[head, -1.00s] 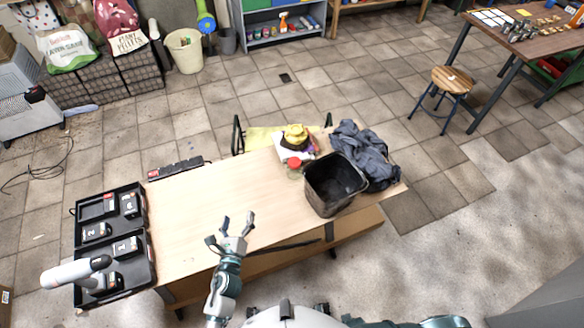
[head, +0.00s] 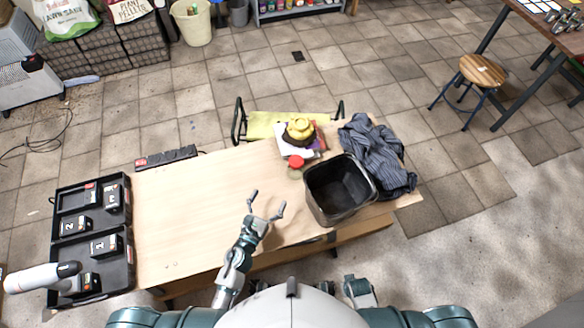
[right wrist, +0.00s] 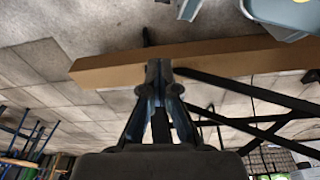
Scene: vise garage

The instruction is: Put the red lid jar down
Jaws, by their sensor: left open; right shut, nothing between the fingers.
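The jar with the red lid (head: 295,162) stands on the wooden table (head: 190,210), just left of the black bin and in front of the books. Its body is small and partly hidden under the lid in this view from above. My left gripper (head: 266,204) is open and empty over the front of the table, nearer to me than the jar and apart from it. My right gripper (right wrist: 160,68) shows in the right wrist view, shut and empty, in front of a table's edge.
A black bin (head: 318,203) stands right of the jar, with a dark cloth (head: 378,155) behind it. A yellow item (head: 299,129) lies on books behind the jar. Black trays (head: 92,235) with batteries and a power strip (head: 166,157) border the clear left tabletop.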

